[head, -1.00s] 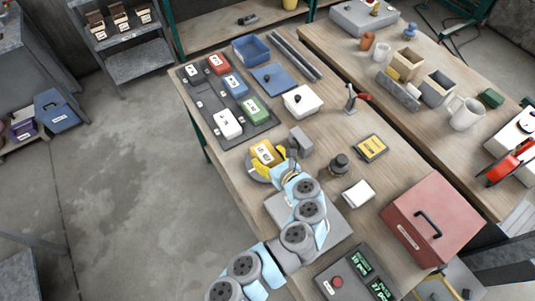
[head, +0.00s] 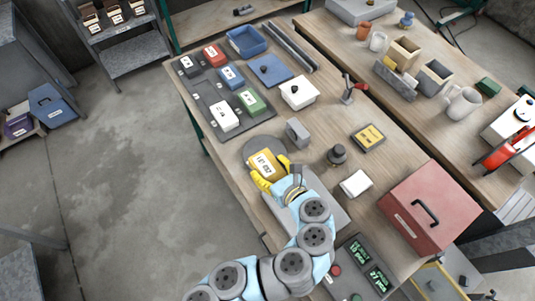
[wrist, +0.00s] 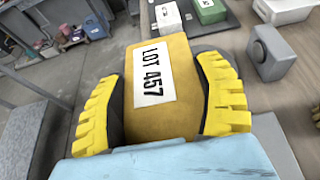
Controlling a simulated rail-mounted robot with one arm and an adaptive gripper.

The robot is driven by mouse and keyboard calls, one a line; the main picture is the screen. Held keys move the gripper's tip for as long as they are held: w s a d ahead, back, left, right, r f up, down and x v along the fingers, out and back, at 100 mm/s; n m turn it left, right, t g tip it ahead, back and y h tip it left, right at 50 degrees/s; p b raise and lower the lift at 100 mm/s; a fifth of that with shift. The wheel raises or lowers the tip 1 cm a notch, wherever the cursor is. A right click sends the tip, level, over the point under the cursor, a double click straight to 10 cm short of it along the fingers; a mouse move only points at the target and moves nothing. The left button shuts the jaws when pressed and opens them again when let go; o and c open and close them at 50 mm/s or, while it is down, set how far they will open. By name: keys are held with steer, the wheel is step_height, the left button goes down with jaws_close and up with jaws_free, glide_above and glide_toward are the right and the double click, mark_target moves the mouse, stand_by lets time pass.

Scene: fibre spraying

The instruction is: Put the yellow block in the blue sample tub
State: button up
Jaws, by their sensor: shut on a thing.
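The yellow block (head: 266,165) has a white label reading LOT 457. My gripper (head: 270,172) is shut on it, with one yellow ridged finger on each side. The block also fills the middle of the wrist view (wrist: 160,90), label facing the camera. It overlaps the near part of a round grey plate (head: 258,145) in the head view; I cannot tell its exact height above it. The blue sample tub (head: 246,42) is an open rectangular container at the far end of the same table, well away from my gripper. I see nothing inside it.
A dark tray (head: 240,132) with several coloured labelled boxes lies between my gripper and the tub. A red case (head: 434,205) is at the right.

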steer(key=shift+s+r, duration=0.1)
steer(key=shift+w+f, duration=0.25)
steer(key=shift+w, duration=0.25)
steer(key=w+f+m+t+h, duration=0.1)
steer(key=w+m+t+h, duration=0.1)
steer(key=w+m+h, duration=0.55)
step_height(320, 180, up, 10)
steer(key=n+p, duration=0.1)
steer(key=p, duration=1.3)
glide_above(263, 163)
steer(key=shift+r+y, duration=0.15)
steer(key=shift+y, duration=0.1)
steer(key=shift+s+d+r, duration=0.1)
steer(key=shift+s+r, duration=0.25)
steer(key=shift+s, duration=0.2)
steer(key=shift+d, duration=0.1)
